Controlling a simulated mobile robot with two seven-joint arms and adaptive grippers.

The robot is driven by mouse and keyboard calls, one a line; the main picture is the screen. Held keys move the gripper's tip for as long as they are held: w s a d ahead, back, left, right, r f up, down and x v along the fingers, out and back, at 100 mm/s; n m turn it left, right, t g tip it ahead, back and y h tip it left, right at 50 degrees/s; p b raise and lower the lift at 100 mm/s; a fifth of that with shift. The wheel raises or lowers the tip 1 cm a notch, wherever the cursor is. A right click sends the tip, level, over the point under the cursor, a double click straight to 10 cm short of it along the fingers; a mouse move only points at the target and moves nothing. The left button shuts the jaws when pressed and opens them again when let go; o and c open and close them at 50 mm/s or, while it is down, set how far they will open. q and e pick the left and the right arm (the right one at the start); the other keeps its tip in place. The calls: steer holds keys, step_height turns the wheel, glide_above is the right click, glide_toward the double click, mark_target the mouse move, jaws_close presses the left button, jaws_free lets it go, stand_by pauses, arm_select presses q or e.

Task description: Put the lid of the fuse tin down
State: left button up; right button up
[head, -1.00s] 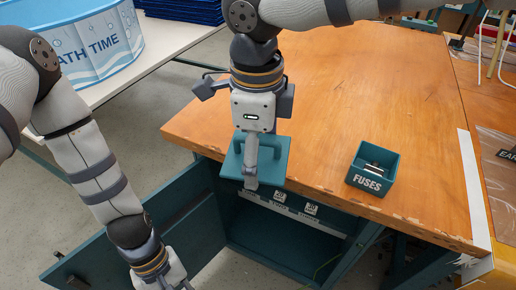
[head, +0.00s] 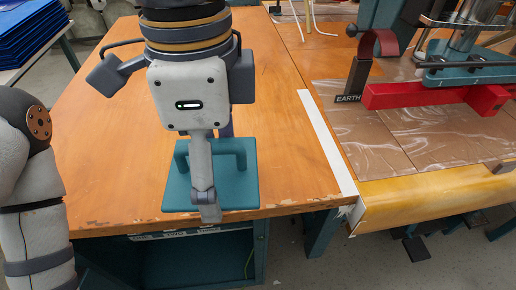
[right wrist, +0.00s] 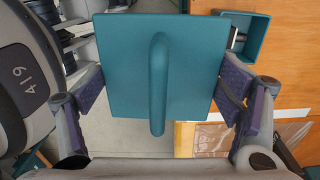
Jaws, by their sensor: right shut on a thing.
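The lid (head: 245,192) is a flat teal square plate with a bar handle (head: 240,157). My right gripper (head: 212,195) is shut on the lid, with one finger over its near edge. In the right wrist view the lid (right wrist: 120,70) fills the middle, its handle running between the two fingers (right wrist: 165,90). The lid is near the front edge of the wooden bench; I cannot tell whether it touches. The teal fuse tin (right wrist: 262,35) is open beside the lid in the right wrist view, partly covered by it. My left gripper is out of view.
The wooden bench top (head: 275,120) is clear to the right of the lid, up to a white strip (head: 327,145). A red and teal machine (head: 440,95) stands on the right beside an EARTH label (head: 348,98). An open teal cabinet (head: 200,260) is below the bench front.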

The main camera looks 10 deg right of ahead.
steer(key=w+f, duration=0.3)
steer(key=w, duration=0.1)
steer(key=w+f+b, duration=0.1)
steer(key=w+f, duration=0.2)
steer(key=w, duration=0.1)
steer(key=w+d+f+b, duration=0.1)
steer(key=w+f, duration=0.2)
steer(key=w, duration=0.1)
steer(key=shift+w, duration=0.2)
steer(key=shift+w+f+b, duration=0.2)
steer(key=shift+w+b, duration=0.05)
steer(key=shift+b, duration=0.05)
steer(key=f, duration=0.3)
steer(key=shift+w+d+f, duration=0.1)
steer(key=shift+w+f, duration=0.2)
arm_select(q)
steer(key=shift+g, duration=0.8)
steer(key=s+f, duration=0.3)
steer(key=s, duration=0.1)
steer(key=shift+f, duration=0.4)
arm_select(e)
steer(key=shift+f, duration=0.55)
steer(key=o, duration=1.3)
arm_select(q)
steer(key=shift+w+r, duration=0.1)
